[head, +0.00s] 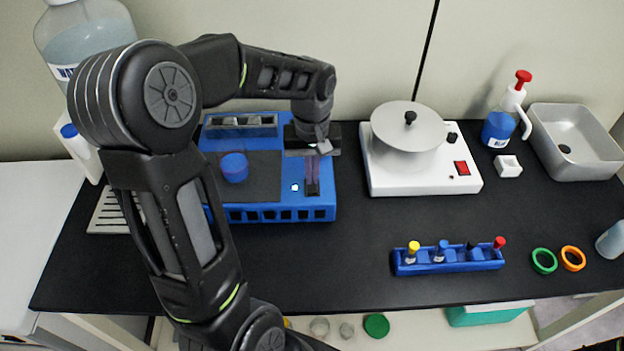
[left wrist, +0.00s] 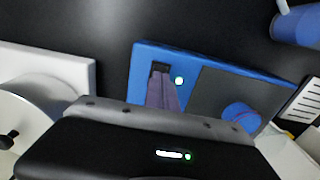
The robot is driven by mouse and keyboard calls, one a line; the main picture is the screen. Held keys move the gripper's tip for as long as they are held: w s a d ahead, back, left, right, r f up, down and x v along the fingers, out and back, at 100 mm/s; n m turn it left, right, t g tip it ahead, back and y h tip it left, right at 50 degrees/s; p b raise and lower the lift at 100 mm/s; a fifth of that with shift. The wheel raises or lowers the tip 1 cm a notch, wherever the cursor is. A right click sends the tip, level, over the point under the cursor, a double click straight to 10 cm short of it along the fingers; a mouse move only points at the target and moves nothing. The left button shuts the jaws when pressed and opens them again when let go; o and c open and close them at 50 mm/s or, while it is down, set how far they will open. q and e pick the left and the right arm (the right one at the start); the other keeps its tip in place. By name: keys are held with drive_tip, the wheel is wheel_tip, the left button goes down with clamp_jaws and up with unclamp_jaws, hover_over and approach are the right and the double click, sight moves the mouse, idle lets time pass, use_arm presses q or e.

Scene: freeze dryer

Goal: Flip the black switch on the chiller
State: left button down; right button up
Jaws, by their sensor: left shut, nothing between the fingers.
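The blue chiller (head: 270,213) stands at the back left of the bench, with a dark grey panel on top. Its black switch (head: 312,190) is at the right front of the top face, beside a small lit light (head: 294,188). My left gripper (head: 312,178) is shut and empty, pointing down at the switch. In the left wrist view the fingertips (left wrist: 161,80) overlap the lower part of the switch (left wrist: 160,67). I cannot tell whether they touch it. Part of the switch is hidden by the fingers. My right gripper is not in view.
A blue round cap (head: 235,168) sits on the chiller's panel. A white hotplate (head: 420,180) with a silver pan and red switch stands to the right. A blue vial rack (head: 448,262) is at the front right. The bench in front of the chiller is clear.

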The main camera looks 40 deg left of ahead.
sight(312, 190)
use_arm(q)
drive_tip(key=shift+r+p, duration=1.3)
drive_tip(key=shift+r, duration=0.75)
